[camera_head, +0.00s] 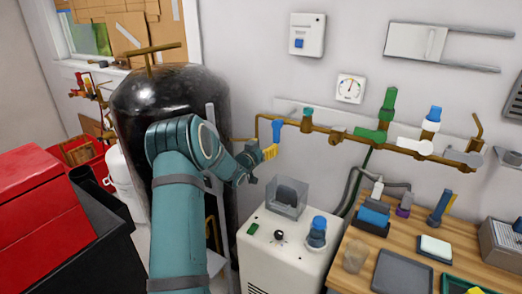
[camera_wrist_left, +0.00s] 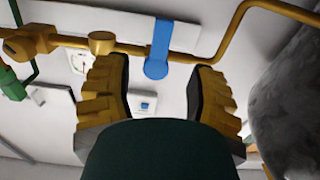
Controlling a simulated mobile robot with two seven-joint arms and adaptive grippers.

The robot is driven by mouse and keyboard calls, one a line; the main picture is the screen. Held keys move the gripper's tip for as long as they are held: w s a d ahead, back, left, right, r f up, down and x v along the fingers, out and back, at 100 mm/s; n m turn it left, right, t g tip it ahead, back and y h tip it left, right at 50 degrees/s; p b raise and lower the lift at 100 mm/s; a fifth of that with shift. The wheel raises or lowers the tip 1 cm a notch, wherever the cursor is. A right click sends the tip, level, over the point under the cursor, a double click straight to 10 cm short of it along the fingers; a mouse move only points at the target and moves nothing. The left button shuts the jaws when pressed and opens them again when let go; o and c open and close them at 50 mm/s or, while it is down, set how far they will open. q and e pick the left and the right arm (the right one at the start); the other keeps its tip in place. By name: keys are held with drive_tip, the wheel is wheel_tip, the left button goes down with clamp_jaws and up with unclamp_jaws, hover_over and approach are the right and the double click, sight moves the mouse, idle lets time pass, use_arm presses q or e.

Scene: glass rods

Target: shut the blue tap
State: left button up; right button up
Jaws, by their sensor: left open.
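The blue tap (camera_head: 277,131) is at the left end of the brown wall pipe, its handle pointing down across the pipe. In the left wrist view the blue handle (camera_wrist_left: 159,48) shows upside down, ahead of my fingertips and between them in the picture. My left gripper (camera_head: 269,152) has yellow fingers and is just below the handle in the head view. It also shows in the wrist view (camera_wrist_left: 160,78), open and empty, with a wide gap between the fingers. I cannot tell whether a finger touches the handle. My right gripper is not in view.
The brown pipe (camera_head: 345,133) carries a green valve (camera_head: 385,112) and a blue-and-white one (camera_head: 431,120) to the right. A black tank (camera_head: 165,95) stands behind my left arm. A white cabinet (camera_head: 285,252) and a wooden bench (camera_head: 362,250) stand below.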

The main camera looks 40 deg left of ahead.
use_arm(q)
drive_tip(key=shift+v, duration=1.35)
